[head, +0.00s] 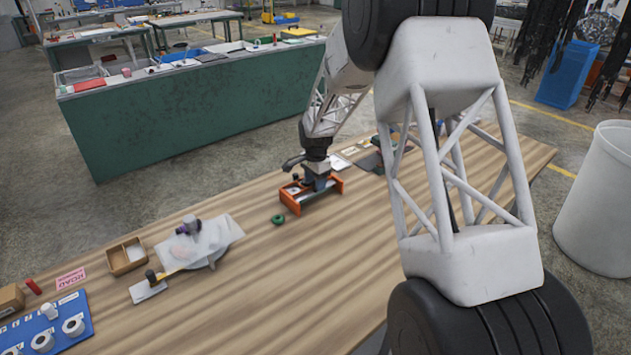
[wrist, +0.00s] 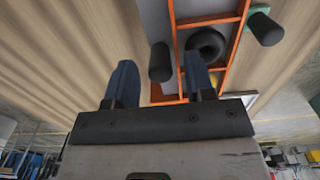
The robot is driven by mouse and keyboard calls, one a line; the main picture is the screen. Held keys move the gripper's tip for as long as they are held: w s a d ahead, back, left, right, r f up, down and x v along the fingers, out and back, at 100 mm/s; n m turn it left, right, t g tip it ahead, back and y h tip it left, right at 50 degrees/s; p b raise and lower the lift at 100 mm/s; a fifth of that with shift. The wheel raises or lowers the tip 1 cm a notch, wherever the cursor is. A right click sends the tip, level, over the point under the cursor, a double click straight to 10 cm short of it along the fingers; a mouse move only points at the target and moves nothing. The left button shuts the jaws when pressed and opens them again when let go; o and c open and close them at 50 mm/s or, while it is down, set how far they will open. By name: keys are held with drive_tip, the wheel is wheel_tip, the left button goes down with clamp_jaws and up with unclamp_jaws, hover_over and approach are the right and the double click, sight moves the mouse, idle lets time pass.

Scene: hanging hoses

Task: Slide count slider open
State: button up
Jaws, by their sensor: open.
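An orange-framed unit (head: 296,208) sits on the wooden table, with grey panels inside the orange bars. It also shows in the wrist view (wrist: 222,19), with a dark cylindrical knob (wrist: 160,63), a black ring (wrist: 205,45) and a second dark knob (wrist: 265,29). I cannot tell which part is the count slider. My gripper (head: 318,182) is down over the unit. In the wrist view my gripper (wrist: 160,62) is open, and the first knob appears between its two blue fingers. Whether either finger touches it is unclear.
A green ring (head: 278,219) lies just left of the unit. Further left are a clear plastic sheet (head: 205,240), a small cardboard box (head: 127,257) and a blue board with white rolls (head: 55,335). The table front is bare. A white bin (head: 597,205) stands at right.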

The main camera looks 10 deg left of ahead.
clamp_jaws()
idle(0.3)
drive_tip(key=shift+s+d, duration=0.1)
drive_tip(key=shift+d, duration=0.05)
drive_tip(key=shift+s+d, duration=2.25)
drive_tip(key=shift+d, duration=0.05)
unclamp_jaws()
drive_tip(key=shift+r, duration=0.1)
wheel_tip(320, 180, up, 8)
drive_tip(key=shift+f, duration=0.2)
